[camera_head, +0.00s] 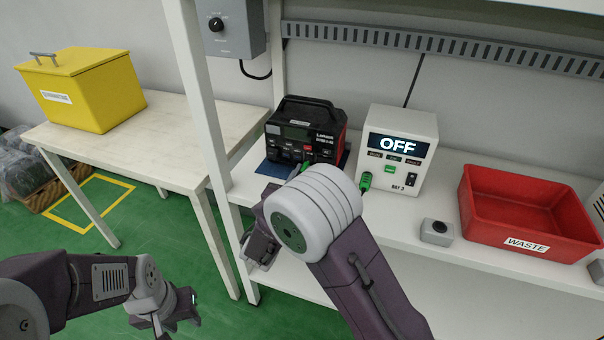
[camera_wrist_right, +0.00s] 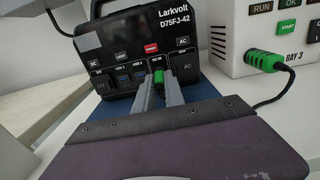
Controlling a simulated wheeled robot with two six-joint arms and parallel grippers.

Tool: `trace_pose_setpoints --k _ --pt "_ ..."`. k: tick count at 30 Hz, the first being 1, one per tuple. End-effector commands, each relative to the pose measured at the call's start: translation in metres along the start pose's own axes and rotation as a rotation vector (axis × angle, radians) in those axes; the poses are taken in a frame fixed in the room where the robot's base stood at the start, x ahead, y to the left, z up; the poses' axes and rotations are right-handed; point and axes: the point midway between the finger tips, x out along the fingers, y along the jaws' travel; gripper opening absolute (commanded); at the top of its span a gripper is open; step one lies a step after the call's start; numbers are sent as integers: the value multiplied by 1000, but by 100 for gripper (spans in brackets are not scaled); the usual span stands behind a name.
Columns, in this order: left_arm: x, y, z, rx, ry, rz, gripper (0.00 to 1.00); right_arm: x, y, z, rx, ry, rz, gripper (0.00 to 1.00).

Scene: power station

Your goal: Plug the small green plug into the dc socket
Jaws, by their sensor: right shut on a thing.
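The black power station (camera_head: 305,133) with red sides stands upright on the shelf; its front panel also fills the middle of the right wrist view (camera_wrist_right: 130,48). My right gripper (camera_wrist_right: 158,84) is shut on the small green plug (camera_wrist_right: 158,76), right in front of the lower middle of that panel. The fingertips and plug hide the socket behind them, so I cannot tell whether the plug is seated. In the head view my own wrist mostly hides this gripper. My left gripper (camera_head: 176,312) hangs low at the left, away from the shelf; its jaw opening is unclear.
A white box (camera_head: 400,150) showing OFF stands right of the power station, with a larger green connector (camera_wrist_right: 265,60) and black cable in its front. A red waste bin (camera_head: 530,215) and small grey button box (camera_head: 436,232) are further right. A yellow bin (camera_head: 85,95) sits on the left table.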

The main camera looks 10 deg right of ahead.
Motion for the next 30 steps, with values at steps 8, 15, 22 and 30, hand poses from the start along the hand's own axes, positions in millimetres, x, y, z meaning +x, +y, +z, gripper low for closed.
trace_pose_setpoints --k 8,15,22,30 --pt "0 0 0 0 0 0 38 4 0 0 0 0 -1 0" --pt "-1 0 0 0 0 0 38 12 0 0 0 0 -1 0" --pt "-1 0 0 0 0 0 38 12 0 0 0 0 0 0" --pt "-1 0 0 0 0 0 38 12 0 0 0 0 0 0"
